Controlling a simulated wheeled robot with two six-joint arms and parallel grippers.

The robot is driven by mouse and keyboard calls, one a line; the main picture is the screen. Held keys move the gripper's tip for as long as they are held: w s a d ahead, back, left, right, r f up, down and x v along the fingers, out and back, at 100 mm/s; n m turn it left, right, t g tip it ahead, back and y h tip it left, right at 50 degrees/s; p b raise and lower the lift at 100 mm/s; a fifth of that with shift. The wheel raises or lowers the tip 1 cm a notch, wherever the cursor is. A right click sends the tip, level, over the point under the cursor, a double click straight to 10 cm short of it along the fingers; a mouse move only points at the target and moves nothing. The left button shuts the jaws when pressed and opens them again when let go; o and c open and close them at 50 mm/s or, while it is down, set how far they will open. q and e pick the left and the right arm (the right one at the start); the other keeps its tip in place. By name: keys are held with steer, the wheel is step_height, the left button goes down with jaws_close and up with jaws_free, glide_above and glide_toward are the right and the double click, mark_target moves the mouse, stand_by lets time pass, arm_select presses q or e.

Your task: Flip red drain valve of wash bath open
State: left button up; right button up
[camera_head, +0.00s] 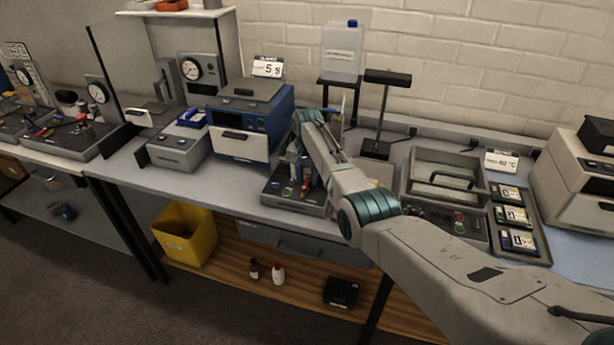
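My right arm reaches in from the right, and its gripper (303,176) points down over a dark control panel (290,203) in the middle of the bench. A small red part (306,187) shows at the fingers; I cannot tell whether it is the drain valve or whether the gripper touches it. The fingers are too small and covered to show whether they are open or shut. A bath-like metal basin (449,162) with a black handle stands right of my arm; I cannot tell whether it is the wash bath. My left gripper is out of view.
A blue machine (245,125) stands just left of my gripper. A clear jug (342,50) on a stand and a black-topped post (388,78) rise behind the arm. A yellow bin (187,232) and bottles are on the lower shelf.

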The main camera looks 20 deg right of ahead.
mark_target(307, 181)
step_height(307, 181, up, 11)
steer(key=b, duration=0.3)
steer(key=shift+f, duration=0.2)
